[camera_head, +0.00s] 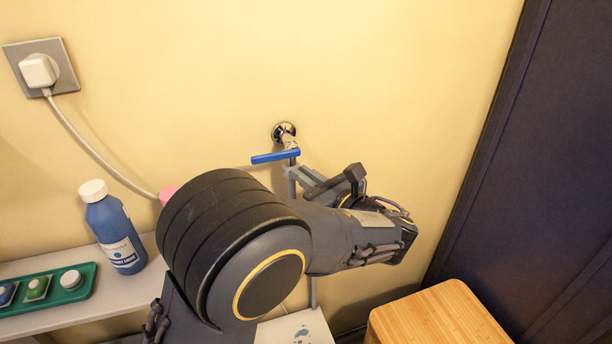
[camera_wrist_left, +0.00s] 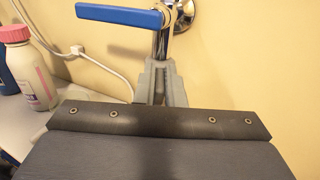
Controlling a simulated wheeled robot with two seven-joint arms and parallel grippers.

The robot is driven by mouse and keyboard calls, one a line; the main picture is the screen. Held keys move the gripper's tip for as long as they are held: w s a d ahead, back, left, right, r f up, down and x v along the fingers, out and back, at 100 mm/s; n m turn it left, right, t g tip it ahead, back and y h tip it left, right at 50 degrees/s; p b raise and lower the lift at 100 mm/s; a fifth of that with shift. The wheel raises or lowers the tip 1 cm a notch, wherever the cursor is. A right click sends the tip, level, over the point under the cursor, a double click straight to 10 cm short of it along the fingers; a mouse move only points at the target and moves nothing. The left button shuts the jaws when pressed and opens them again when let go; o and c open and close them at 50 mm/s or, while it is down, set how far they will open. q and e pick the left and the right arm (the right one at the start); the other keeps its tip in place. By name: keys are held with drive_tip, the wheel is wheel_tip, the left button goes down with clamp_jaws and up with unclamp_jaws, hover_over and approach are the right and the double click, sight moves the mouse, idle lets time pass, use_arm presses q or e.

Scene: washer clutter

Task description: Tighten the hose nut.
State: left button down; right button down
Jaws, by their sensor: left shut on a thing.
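A chrome tap with a round wall flange (camera_head: 284,131) and a blue lever (camera_head: 276,157) sticks out of the yellow wall. In the left wrist view the blue lever (camera_wrist_left: 119,16) and the chrome tap body (camera_wrist_left: 162,42) show just beyond my fingers. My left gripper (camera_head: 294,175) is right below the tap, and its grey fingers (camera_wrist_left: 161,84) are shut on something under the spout. That is where the hose nut would sit, but the fingers hide it almost wholly. A thin grey hose (camera_head: 313,291) shows below my arm. My right gripper is not in view.
A shelf at left holds a blue bottle (camera_head: 117,238) and a green tray (camera_head: 48,290) with small items. A pink-capped bottle (camera_wrist_left: 27,75) stands near. A plugged-in cable (camera_head: 98,152) hangs on the wall. A wooden box (camera_head: 437,318) and dark panel (camera_head: 535,160) are at right.

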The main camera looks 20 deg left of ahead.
use_arm(q)
drive_tip(key=shift+w+d+r+n+g+y+p, duration=0.15)
drive_tip(key=shift+n+g+y+p, duration=0.3)
drive_tip(key=shift+p, duration=0.45)
drive_tip(key=shift+w+a+r+n+g+y+p, duration=0.1)
drive_tip(key=shift+w+r+n+g+y+p, duration=0.2)
drive_tip(key=shift+g+p, duration=0.5)
drive_tip(key=shift+f+n, duration=0.25)
drive_tip(key=shift+s+f, duration=0.1)
drive_tip(key=c, duration=1.7)
unclamp_jaws()
drive_tip(key=shift+o, duration=0.9)
drive_tip(key=shift+f, duration=0.1)
drive_tip(key=v, duration=0.7)
drive_tip(key=shift+d+b, duration=0.4)
drive_tip(key=shift+b, duration=0.05)
